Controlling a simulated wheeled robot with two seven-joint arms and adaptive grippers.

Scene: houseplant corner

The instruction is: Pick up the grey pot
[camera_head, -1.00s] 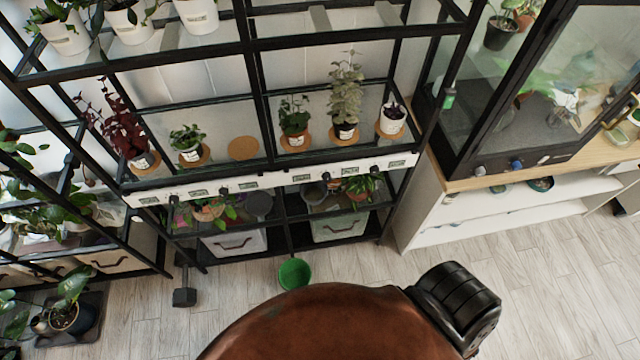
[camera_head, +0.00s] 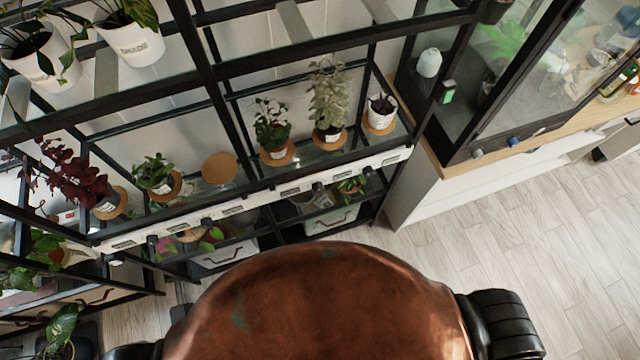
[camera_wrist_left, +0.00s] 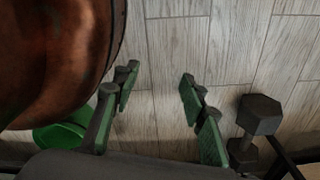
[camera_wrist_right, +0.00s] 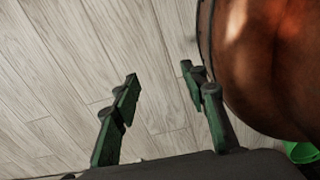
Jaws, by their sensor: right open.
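I cannot pick out the grey pot for certain. In the head view a greyish shape (camera_head: 303,201) on the lower shelf is partly hidden behind the label rail and may be it. My left gripper (camera_wrist_left: 159,78) is open and empty above the wood floor in the left wrist view. My right gripper (camera_wrist_right: 160,77) is open and empty above the floor in the right wrist view. Neither gripper shows in the head view, and both are away from the shelf's pots.
A black-framed plant rack (camera_head: 250,192) fills the left and middle, with white pots and cork mats on its shelf. A glass cabinet (camera_head: 530,80) stands right. A dumbbell (camera_wrist_left: 258,116) and green bucket (camera_wrist_left: 62,137) are on the floor. Floor (camera_head: 500,230) at right is clear.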

